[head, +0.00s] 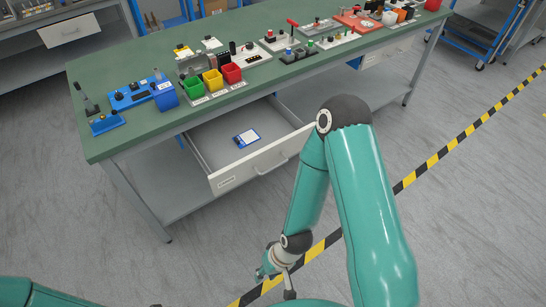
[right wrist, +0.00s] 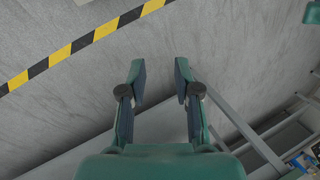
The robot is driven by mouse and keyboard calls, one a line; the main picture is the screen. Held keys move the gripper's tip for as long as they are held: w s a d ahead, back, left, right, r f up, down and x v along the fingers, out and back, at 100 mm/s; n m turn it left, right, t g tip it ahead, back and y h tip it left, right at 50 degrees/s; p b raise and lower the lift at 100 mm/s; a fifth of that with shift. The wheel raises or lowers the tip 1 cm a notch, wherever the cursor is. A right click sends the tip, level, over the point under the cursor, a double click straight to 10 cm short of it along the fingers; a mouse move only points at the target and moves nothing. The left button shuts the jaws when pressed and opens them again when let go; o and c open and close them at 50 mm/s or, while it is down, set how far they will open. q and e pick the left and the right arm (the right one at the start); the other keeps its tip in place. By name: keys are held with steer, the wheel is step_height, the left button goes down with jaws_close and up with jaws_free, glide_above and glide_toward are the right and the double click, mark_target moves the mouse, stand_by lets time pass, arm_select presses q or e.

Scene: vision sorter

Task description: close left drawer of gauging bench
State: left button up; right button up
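The gauging bench (head: 135,65) has a green top and grey legs. Its left drawer (head: 257,165) is pulled well out, with a white front and a bar handle (head: 271,168). A small blue and white item (head: 246,138) lies inside it. My right gripper (head: 266,270) is low in front of the drawer, apart from it and partly hidden by my own arm. In the right wrist view my right gripper (right wrist: 160,75) is open, with bare floor between its fingers. My left arm shows only at the bottom left of the head view; its gripper is out of the picture.
Blue, green, yellow and red bins (head: 212,80) and gauging tools stand on the bench top. A second drawer (head: 388,52) at the right looks shut. A yellow and black floor stripe (head: 440,153) runs in front. The grey floor (head: 470,220) around it is clear.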

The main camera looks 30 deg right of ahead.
mark_target(276, 147)
steer(key=w+m, duration=0.1)
steer(key=w+d+m+t, duration=0.1)
steer(key=w+m+t+h, duration=0.1)
steer(key=w, duration=0.1)
steer(key=shift+d+r+m, duration=0.1)
steer(key=shift+d+m, duration=0.2)
jaws_close()
steer(key=w+d+r+m+t+h+b, duration=0.3)
steer(key=w+d+m+t+h+b, duration=0.2)
steer(key=w+d+m+h+b, duration=0.3)
steer(key=w+d+r+m+t+h+b, duration=0.4)
steer(key=w+d+m+h+b, duration=0.2)
steer(key=w+d+m+b, duration=0.4)
steer(key=w+b, duration=0.1)
steer(key=b, duration=0.2)
steer(key=w+d+f+m+t+b, duration=0.1)
steer(key=w+b, duration=0.2)
steer(key=b, duration=0.1)
steer(key=w+d+f+m+b, duration=0.1)
steer(key=w+b, duration=0.1)
steer(key=b, duration=0.1)
steer(key=shift+w+t+h+b, duration=0.2)
steer(key=shift+t+h+b, duration=0.2)
steer(key=shift+w+a, duration=0.15)
steer(key=shift+w, duration=1.95)
